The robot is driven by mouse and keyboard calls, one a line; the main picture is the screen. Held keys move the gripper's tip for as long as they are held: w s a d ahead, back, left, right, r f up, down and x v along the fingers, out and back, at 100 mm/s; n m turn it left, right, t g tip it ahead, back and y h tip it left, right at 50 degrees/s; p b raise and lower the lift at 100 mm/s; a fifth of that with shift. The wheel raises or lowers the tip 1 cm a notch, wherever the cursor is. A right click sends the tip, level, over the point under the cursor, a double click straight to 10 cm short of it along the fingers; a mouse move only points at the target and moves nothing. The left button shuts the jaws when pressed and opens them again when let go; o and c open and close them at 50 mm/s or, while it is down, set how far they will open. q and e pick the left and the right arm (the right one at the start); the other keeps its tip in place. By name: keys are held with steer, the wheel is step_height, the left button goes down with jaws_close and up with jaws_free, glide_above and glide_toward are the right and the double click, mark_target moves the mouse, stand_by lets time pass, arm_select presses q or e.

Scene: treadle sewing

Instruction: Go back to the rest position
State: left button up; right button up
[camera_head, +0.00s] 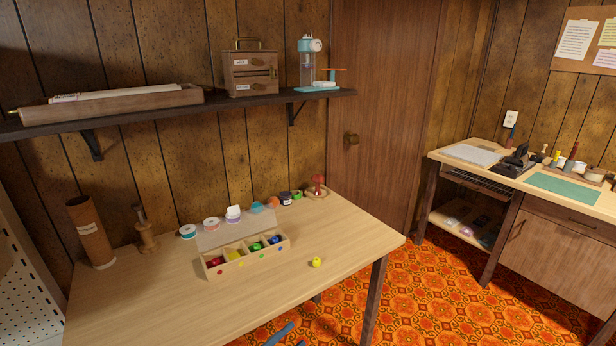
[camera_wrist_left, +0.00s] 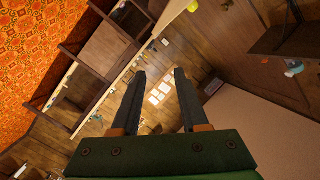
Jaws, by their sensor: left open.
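My left gripper (camera_wrist_left: 160,72) shows in the left wrist view, its two dark fingers apart with nothing between them. It is in free space, and the room appears tilted beyond it. I cannot make out either gripper clearly in the head view. My right gripper is not in view.
The wooden table (camera_head: 150,300) holds a sorting box (camera_head: 245,258) with coloured spools, a loose yellow spool (camera_head: 316,262), a cardboard tube (camera_head: 90,232) and several small items along its back. A wall shelf (camera_head: 180,110) hangs above. A desk (camera_head: 563,203) stands at right. Patterned floor (camera_head: 440,300) between is clear.

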arm_select(q)
steer(key=s+a+f+n+g+y+p, duration=0.1)
steer(key=s+a+f+n+g+y, duration=0.2)
steer(key=s+a+f+n+y, duration=0.5)
steer(key=s+a+f+n+g+y, duration=0.1)
steer(key=s+a+f+n+g, duration=0.15)
steer(key=s+f, duration=0.95)
steer(key=s+a+f+n+g+y, duration=0.1)
steer(key=s+a+f+g, duration=0.1)
steer(key=s, duration=0.8)
steer(key=s+a+f+n+g+y, duration=0.1)
steer(key=s+f+g, duration=0.3)
steer(key=s, duration=0.6)
step_height(320, 180, down, 2)
steer(key=shift+s+a+f+n+g+p, duration=0.25)
steer(key=shift+a+n+g+p, duration=0.15)
steer(key=shift+a+n, duration=0.3)
steer(key=shift+w+d, duration=0.1)
